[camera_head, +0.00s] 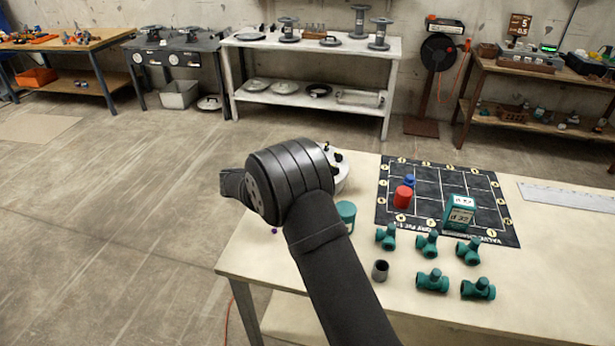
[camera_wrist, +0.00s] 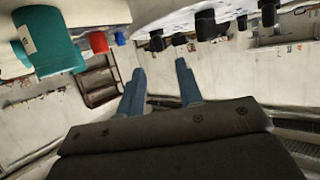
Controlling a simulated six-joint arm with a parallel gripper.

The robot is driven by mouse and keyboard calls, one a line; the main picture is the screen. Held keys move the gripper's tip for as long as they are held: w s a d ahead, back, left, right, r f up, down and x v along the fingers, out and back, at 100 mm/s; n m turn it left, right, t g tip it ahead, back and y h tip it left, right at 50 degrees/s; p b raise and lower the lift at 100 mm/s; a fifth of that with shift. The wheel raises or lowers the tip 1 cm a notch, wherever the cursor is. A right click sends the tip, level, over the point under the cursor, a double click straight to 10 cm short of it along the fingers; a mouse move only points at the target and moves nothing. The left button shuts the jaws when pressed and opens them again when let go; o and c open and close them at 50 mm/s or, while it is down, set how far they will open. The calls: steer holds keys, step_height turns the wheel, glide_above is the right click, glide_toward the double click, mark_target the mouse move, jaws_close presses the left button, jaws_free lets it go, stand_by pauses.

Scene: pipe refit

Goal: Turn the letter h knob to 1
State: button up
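A white round panel (camera_head: 343,178) sits at the table's left back edge, mostly hidden behind my arm. In the wrist view the white panel (camera_wrist: 175,19) is at the top, with several black knobs (camera_wrist: 206,25) along its edge. No letters or numbers on it can be read, so I cannot tell which knob is h or where any knob points. My gripper (camera_wrist: 160,67) shows two bluish fingers spread apart with nothing between them. The knobs appear above the fingertips in the picture, and I see no contact. In the head view my arm hides the fingers.
A teal cup (camera_head: 346,212) stands close to the panel; a dark cup (camera_head: 380,270) and several teal pipe fittings (camera_head: 427,244) lie to the right. A black gridded board (camera_head: 428,176) holds a red cylinder (camera_head: 403,197), a blue piece (camera_head: 409,181) and a teal block (camera_head: 460,212).

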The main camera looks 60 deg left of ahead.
steer(key=v, duration=1)
steer(key=shift+w+d, duration=0.1)
